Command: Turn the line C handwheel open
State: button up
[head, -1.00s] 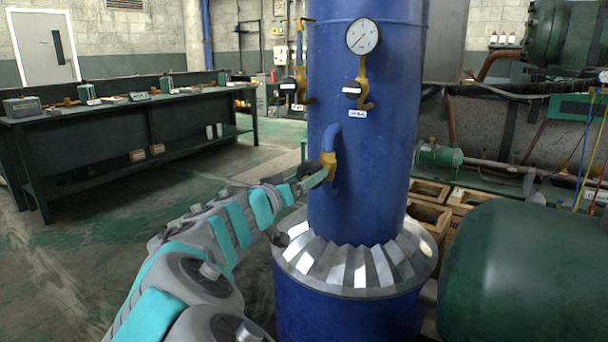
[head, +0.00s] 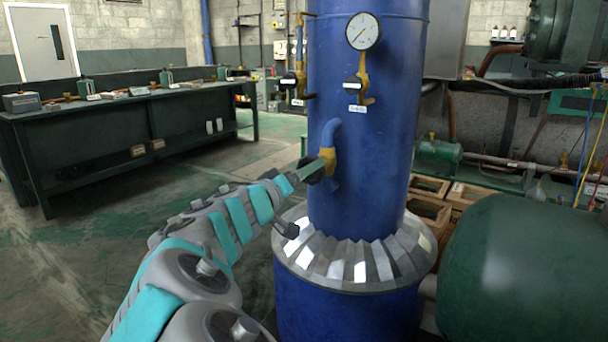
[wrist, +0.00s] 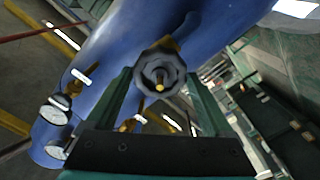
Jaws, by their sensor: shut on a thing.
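The handwheel (wrist: 160,76) is dark and lobed, with a brass stem at its centre. In the wrist view it sits between the two green fingers of my gripper (wrist: 160,85), which is shut on its rim. In the head view my gripper (head: 308,172) reaches the wheel from the left and partly hides it. The wheel belongs to a brass valve (head: 327,159) on a blue pipe elbow (head: 331,131) on the side of the tall blue column (head: 375,150). I cannot read a line letter on this valve.
A round gauge (head: 363,31) and a smaller labelled valve (head: 354,88) sit higher on the column. A faceted metal collar (head: 355,258) rings its base. A green tank (head: 525,275) stands at right, a dark workbench (head: 90,150) at left. The floor between bench and column is clear.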

jog(key=n, duration=0.3)
jog(key=shift+f+n, duration=0.15)
jog(key=shift+n, duration=0.25)
jog(key=n, duration=0.2)
jog(key=shift+n, duration=0.3)
jog(key=o, duration=1.3)
jog(key=shift+n, duration=0.3)
jog(key=b+v, duration=0.1)
jog(key=v, duration=0.6)
jog(key=shift+b, duration=0.3)
jog(key=shift+d, duration=0.1)
